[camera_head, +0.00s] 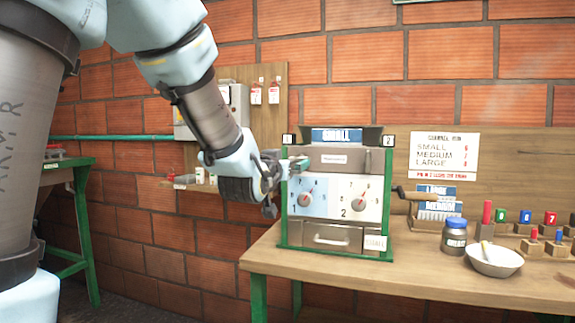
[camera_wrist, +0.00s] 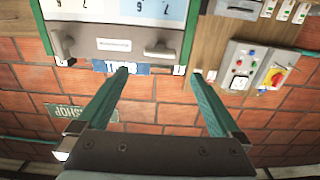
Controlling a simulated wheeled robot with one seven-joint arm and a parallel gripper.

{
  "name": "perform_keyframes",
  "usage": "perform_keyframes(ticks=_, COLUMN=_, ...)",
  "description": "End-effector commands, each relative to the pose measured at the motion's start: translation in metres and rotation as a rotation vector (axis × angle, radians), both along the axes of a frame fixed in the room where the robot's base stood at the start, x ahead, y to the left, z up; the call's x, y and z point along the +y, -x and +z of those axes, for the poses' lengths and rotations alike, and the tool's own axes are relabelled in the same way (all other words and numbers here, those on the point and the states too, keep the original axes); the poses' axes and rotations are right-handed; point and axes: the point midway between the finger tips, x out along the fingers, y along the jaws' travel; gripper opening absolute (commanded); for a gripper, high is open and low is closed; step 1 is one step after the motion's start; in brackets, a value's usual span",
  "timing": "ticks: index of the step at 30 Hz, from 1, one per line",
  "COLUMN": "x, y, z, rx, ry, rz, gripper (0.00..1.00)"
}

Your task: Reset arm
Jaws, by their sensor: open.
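My gripper (camera_wrist: 162,75) is open and empty in the wrist view, its two green fingers apart with brick wall and the machine's top edge seen between them. In the head view my gripper (camera_head: 285,185) is at the left front of the green-framed machine (camera_head: 331,158), partly hidden by its own wrist; I cannot tell whether it touches. The machine has a blue "SMALL" sign on top, two dials on a pale panel, and a drawer (camera_head: 331,236) with a handle below. In the wrist view the machine (camera_wrist: 115,30) appears upside down.
The wooden workbench (camera_head: 400,276) holds a dark jar (camera_head: 455,238), a white bowl (camera_head: 494,261), a card rack (camera_head: 437,208) and several numbered pegs at the right. A control box (camera_wrist: 255,72) hangs on the wall. A green table (camera_head: 62,176) stands at the left.

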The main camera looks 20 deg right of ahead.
Motion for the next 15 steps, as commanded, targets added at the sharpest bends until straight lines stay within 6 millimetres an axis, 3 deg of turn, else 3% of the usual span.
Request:
perform_keyframes(ticks=9, x=0.007, y=-0.005, z=-0.005, rx=0.019, ry=-0.016, rz=0.013, gripper=1.00)
perform_keyframes(ticks=13, x=0.043, y=-0.022, z=-0.033, rx=0.120, ry=-0.100, rz=0.079, gripper=1.00)
perform_keyframes(ticks=15, x=0.079, y=-0.032, z=-0.059, rx=0.219, ry=-0.171, rz=0.137, gripper=1.00)
